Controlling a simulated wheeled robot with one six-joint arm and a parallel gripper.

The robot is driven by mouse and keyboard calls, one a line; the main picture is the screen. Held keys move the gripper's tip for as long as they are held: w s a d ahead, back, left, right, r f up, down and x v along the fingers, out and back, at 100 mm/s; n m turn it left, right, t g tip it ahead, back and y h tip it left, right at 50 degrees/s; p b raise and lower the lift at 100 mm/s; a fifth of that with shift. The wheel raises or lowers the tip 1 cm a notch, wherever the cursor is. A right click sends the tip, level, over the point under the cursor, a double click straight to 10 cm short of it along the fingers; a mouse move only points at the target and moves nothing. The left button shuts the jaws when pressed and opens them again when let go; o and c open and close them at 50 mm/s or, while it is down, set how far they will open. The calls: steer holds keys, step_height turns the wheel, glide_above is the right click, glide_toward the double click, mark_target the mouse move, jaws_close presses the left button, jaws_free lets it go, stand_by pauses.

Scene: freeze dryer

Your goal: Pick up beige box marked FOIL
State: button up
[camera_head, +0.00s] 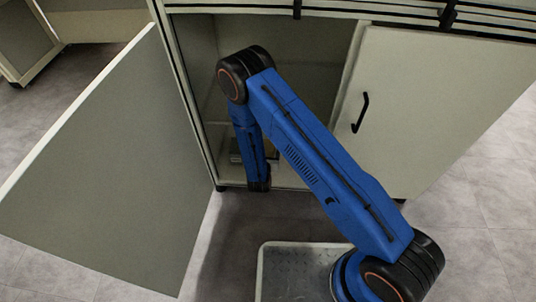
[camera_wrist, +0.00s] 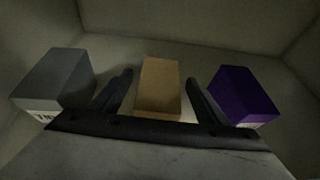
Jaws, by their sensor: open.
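A beige box (camera_wrist: 159,86) stands in the middle of the wrist view, inside the dim cabinet. Its front face and any marking are hidden by the dark body of my gripper. My gripper (camera_wrist: 160,82) is open, with one dark finger on each side of the beige box and a gap between each finger and the box. In the head view my blue arm reaches into the open cabinet (camera_head: 292,68), and it hides the gripper and the box there.
A grey box (camera_wrist: 56,80) with partly visible lettering stands left of my gripper, and a purple box (camera_wrist: 240,96) stands to its right. The left cabinet door (camera_head: 115,165) is swung open; the right door (camera_head: 435,105) is shut. Cabinet walls enclose the boxes.

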steer(key=shift+w+f, duration=0.25)
steer(key=shift+w, duration=0.4)
steer(key=c, duration=1.3)
